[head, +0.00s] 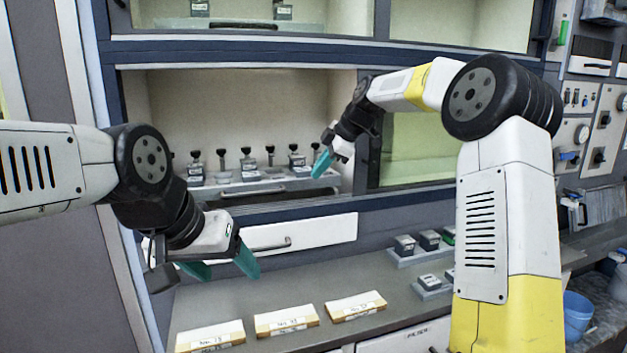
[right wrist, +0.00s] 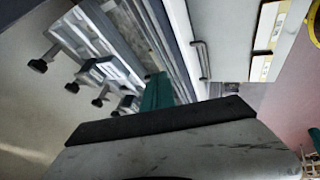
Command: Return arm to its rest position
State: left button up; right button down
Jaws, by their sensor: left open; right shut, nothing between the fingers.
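My right gripper (head: 322,163) is in the middle of the head view, at the opening of the lit tunnel chamber (head: 170,105). Its teal fingers are together with nothing between them. In the right wrist view its teal finger (right wrist: 157,92) shows near the centre, beyond the dark wrist edge. My left gripper (head: 220,268) is at the lower left, above the counter in front of the white drawer (head: 300,236). Its two teal fingers are apart and empty. My right arm bends up and over from the right side of the head view.
A row of black-knobbed items stands on a tray (head: 240,188) inside the chamber. Labelled boxes (head: 287,320) lie on the counter (head: 385,285), with small dark blocks in grey holders (head: 404,262) to their right. A blue cup (head: 577,315) is at the lower right.

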jog(key=s+d+r+m+h, duration=0.1)
jog(key=s+d+m, duration=0.15)
jog(key=s, duration=0.35)
jog(key=s+d+r+m+t+h, duration=0.1)
jog(key=s+d+m, duration=0.1)
jog(key=s+m, duration=0.35)
jog(key=s+d+r+m+h, duration=0.1)
jog(key=s+d, duration=0.1)
jog(key=s, duration=0.6)
jog(key=s+d+f+m, duration=0.2)
jog(key=s+m, duration=0.1)
jog(key=s, duration=0.3)
jog(key=s+d+f+m, duration=0.2)
jog(key=s+f+m, duration=0.1)
jog(key=s, duration=0.3)
jog(key=s+d+f+m+t+h, duration=0.1)
jog(key=s+d+f+m, duration=0.1)
jog(key=s, duration=0.4)
jog(key=f+m, duration=0.1)
jog(key=m, duration=0.1)
jog(key=shift+s+d+f+m, duration=0.15)
jog(key=shift+s+d+m, duration=0.1)
jog(key=shift+d+m, duration=0.1)
